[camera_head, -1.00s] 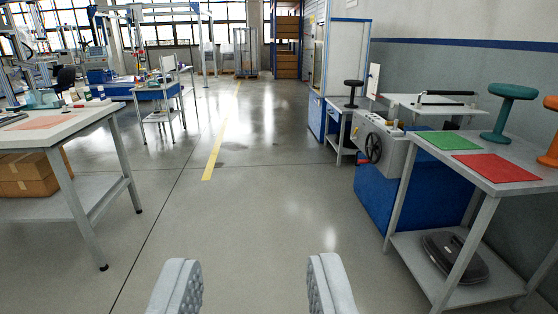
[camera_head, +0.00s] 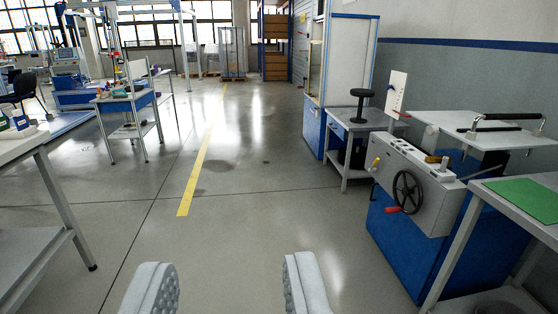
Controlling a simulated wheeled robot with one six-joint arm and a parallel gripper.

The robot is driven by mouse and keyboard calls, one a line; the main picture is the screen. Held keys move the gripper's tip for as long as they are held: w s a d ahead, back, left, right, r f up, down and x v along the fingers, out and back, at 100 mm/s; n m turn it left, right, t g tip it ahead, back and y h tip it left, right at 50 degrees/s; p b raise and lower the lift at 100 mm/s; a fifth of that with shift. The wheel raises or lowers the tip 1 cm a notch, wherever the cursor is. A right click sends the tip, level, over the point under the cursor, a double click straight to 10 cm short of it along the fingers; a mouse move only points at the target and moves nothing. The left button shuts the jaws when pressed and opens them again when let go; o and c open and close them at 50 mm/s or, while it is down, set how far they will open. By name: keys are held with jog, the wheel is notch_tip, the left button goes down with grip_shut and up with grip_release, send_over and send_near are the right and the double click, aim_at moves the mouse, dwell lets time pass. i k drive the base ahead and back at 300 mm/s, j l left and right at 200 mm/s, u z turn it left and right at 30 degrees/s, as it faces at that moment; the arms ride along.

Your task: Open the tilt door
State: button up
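My gripper (camera_head: 226,265) is at the bottom of the view. Its two grey padded fingers are wide apart, with only bare floor between them. I cannot tell for sure which part is the tilt door. A blue and grey machine (camera_head: 410,235) stands at the right, apart from my gripper. It has a black handwheel (camera_head: 407,192) with a red grip on its front. A flat white panel (camera_head: 455,121) with a black and metal bar handle (camera_head: 507,119) lies level above the machine's top. A tall blue and white cabinet (camera_head: 345,65) stands farther back.
A table with a green mat (camera_head: 530,197) cuts in at the right edge. A white workbench (camera_head: 40,150) is at the left. The middle floor with the yellow line (camera_head: 203,150) is clear.

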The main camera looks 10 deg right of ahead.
aim_at(414, 256)
jog(key=i+z, duration=0.15)
jog(key=i, duration=0.4)
jog(key=i+j+z, duration=0.1)
jog(key=i, duration=0.45)
jog(key=i+j+z, duration=0.15)
jog(key=i, duration=0.35)
jog(key=i+j+z, duration=0.3)
jog(key=i+z, duration=0.15)
jog(key=i+j+z, duration=0.9)
jog(key=j, duration=0.2)
